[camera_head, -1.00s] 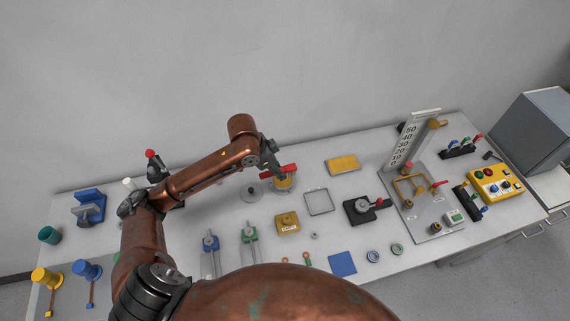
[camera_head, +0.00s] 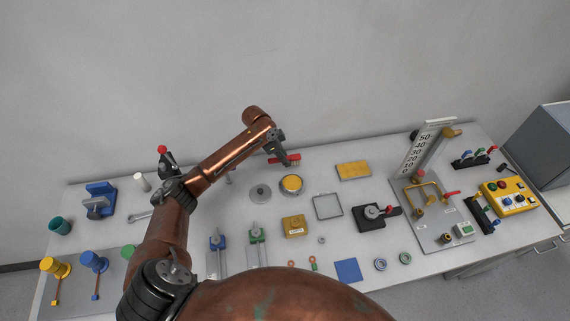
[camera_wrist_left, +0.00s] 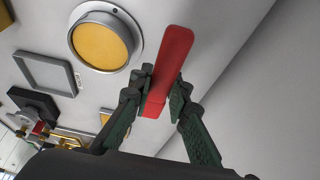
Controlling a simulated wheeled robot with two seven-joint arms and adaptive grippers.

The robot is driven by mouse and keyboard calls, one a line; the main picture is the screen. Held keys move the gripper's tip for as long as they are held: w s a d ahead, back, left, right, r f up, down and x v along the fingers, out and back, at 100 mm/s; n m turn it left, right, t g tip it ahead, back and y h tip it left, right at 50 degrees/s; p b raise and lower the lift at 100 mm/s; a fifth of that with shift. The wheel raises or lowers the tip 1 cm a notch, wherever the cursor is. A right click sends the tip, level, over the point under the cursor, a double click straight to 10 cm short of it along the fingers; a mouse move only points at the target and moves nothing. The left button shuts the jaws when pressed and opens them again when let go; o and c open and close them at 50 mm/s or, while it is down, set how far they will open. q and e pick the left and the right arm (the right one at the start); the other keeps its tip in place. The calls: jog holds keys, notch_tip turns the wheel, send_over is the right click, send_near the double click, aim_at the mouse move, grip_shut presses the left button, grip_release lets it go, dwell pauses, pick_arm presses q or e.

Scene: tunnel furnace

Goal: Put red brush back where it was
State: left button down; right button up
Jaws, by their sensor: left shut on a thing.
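My left gripper (camera_head: 284,157) is shut on the red brush (camera_head: 291,159) near the back edge of the table, close to the wall. In the left wrist view the red brush (camera_wrist_left: 171,62) sits between the two green-grey fingers of the gripper (camera_wrist_left: 164,96). Its handle points up in that picture. The bristles show only faintly in the head view. A round dish with yellow contents (camera_head: 291,184) lies just in front of the brush, and the brush is apart from it. Whether the brush touches the table is hard to tell. My right gripper is not in view.
A grey round lid (camera_head: 260,194) lies left of the dish. A square grey frame (camera_head: 327,207), a yellow sponge-like block (camera_head: 353,171) and a yellow box (camera_head: 293,226) are nearby. A gauge stand (camera_head: 428,150) rises at the right. The wall (camera_head: 330,70) is close behind.

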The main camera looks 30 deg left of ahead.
aim_at(288, 168)
pick_arm(q)
jog(key=shift+w+f, duration=0.15)
jog(key=shift+w+a+f, duration=0.1)
jog(key=shift+a+f, duration=0.05)
jog(key=shift+f, duration=1.5)
jog(key=shift+f, duration=0.1)
jog(key=c, duration=1.8)
grip_release()
jog(key=v, duration=1.2)
jog(key=shift+p, duration=0.3)
